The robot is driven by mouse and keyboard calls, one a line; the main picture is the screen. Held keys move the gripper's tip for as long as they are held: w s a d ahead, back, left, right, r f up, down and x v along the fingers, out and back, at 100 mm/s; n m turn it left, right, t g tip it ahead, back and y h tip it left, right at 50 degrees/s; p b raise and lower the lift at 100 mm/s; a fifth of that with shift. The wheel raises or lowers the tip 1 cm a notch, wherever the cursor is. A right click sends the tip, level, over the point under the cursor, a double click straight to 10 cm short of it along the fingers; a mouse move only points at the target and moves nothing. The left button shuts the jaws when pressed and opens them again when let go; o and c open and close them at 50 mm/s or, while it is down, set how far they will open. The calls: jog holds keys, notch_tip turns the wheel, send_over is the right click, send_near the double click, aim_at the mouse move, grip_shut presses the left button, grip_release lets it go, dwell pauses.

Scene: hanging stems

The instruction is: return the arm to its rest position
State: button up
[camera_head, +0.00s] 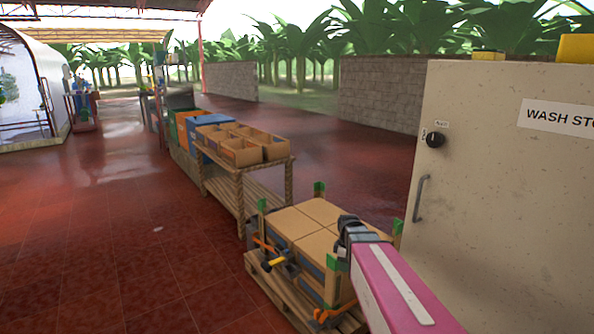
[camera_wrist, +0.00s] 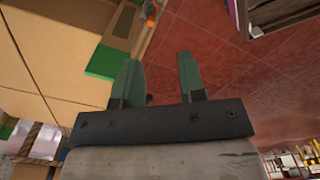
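My arm (camera_head: 390,285), pink with a white stripe, reaches up from the bottom of the head view. Its dark end is in front of the stacked cartons (camera_head: 300,220) on the pallet. My gripper's fingers cannot be made out in the head view. In the wrist view my gripper (camera_wrist: 157,62) shows two green fingers, clearly apart with nothing between them. The red tiled floor shows through the gap. A carton top with a green corner piece (camera_wrist: 103,62) lies to the left of the fingers.
The wooden pallet (camera_head: 284,296) has straps and green corner posts around the cartons. A pale cabinet (camera_head: 490,180) with a knob and handle stands close on the right. A wooden table (camera_head: 240,178) with open boxes is behind. The red floor (camera_head: 100,250) on the left is clear.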

jog(key=s+f+m, duration=0.1)
jog(key=s+m, duration=1.1)
jog(key=m, duration=0.2)
jog(key=shift+f, duration=0.2)
